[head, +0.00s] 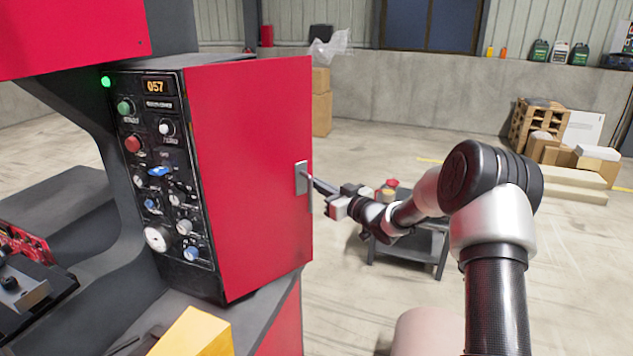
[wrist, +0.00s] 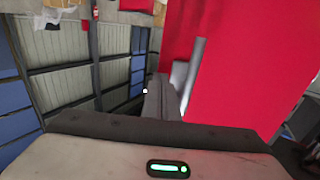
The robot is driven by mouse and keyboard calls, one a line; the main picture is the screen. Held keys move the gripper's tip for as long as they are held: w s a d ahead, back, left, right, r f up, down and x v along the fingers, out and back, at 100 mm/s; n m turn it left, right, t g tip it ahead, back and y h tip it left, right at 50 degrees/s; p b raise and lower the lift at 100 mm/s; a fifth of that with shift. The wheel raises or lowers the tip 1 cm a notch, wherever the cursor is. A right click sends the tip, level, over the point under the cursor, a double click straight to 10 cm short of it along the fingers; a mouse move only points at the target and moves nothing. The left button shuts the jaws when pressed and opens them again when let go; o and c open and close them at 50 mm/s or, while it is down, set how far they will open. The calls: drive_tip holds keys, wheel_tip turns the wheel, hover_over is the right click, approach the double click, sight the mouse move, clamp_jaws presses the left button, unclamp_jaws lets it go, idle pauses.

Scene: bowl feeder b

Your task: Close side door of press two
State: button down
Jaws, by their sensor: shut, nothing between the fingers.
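The red side door (head: 250,180) of the press stands at centre left in the head view. It sits against the black control panel's side and looks closed or nearly so; I cannot tell whether a gap remains. A grey handle (head: 302,180) is near its right edge. My gripper (head: 318,185) is shut and empty, with its fingertips right at the handle. In the wrist view the red door (wrist: 240,60) fills the right side, the handle (wrist: 193,65) stands upright, and my shut fingers (wrist: 160,95) reach beside it. Contact cannot be made out.
The control panel (head: 165,170) has knobs and a display reading 057. A yellow block (head: 195,335) is at the lower front. A dark low table (head: 415,240) stands behind my arm. Pallets and boxes (head: 565,150) are at the back right. Floor between is open.

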drive_tip(key=shift+w+a, duration=0.3)
drive_tip(key=shift+w, duration=0.1)
drive_tip(key=shift+w, duration=0.1)
drive_tip(key=s+a+b+x, duration=0.1)
drive_tip(key=a+b+x, duration=0.1)
drive_tip(key=x, duration=1.4)
drive_tip(key=shift+a+b, duration=0.25)
drive_tip(key=shift+b, duration=0.05)
drive_tip(key=shift+f, duration=0.1)
